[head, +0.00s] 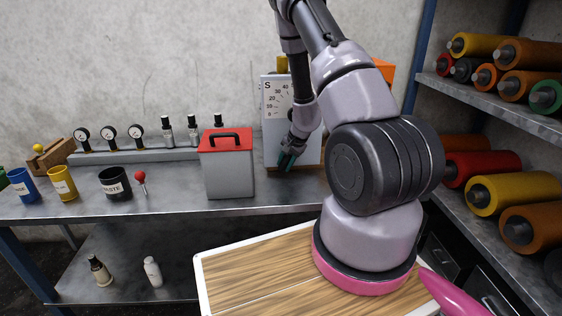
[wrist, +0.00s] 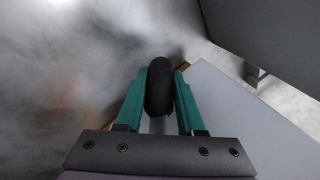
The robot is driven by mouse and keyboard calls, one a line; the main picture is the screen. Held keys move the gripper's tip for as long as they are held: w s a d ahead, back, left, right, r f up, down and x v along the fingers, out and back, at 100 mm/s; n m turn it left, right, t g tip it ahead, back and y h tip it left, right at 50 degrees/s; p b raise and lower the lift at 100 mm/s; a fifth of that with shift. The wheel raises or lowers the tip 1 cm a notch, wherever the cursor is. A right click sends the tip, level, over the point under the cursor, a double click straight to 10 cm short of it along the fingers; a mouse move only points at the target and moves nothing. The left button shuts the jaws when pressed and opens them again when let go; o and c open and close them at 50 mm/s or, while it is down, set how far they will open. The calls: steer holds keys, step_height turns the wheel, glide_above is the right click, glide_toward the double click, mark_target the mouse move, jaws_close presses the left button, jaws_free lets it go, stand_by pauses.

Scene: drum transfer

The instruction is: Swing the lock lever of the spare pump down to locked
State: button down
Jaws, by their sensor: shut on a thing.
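The pump unit marked S (head: 268,135), with a printed scale from 0 to 40, stands at the back of the bench; I take it as the spare pump. My gripper (head: 288,160) is low in front of it, its teal fingers pointing down. In the wrist view, my gripper (wrist: 160,92) has a finger on each side of a black rounded knob (wrist: 160,88) and is shut on it. The knob looks like a lever's grip. My arm and fingers hide the rest of the lever, so I cannot tell its angle.
A grey box with a red lid (head: 227,172) stands close left of my gripper. Gauges and bottles line the bench's back. Cups (head: 115,183) and a red-knobbed lever (head: 140,177) are further left. A shelf of coloured rollers (head: 495,190) is at right.

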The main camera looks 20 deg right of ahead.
steer(key=h, duration=0.1)
steer(key=d+h, duration=0.2)
steer(key=shift+s+f+n+g, duration=0.25)
steer(key=shift+f+n+g, duration=0.1)
steer(key=shift+n+g, duration=0.05)
steer(key=shift+s+d+g+h, duration=0.25)
steer(key=shift+d+h, duration=0.45)
steer(key=shift+h, duration=0.5)
steer(key=shift+d+f, duration=0.1)
steer(key=c, duration=0.5)
jaws_free()
steer(key=shift+v, duration=5.4)
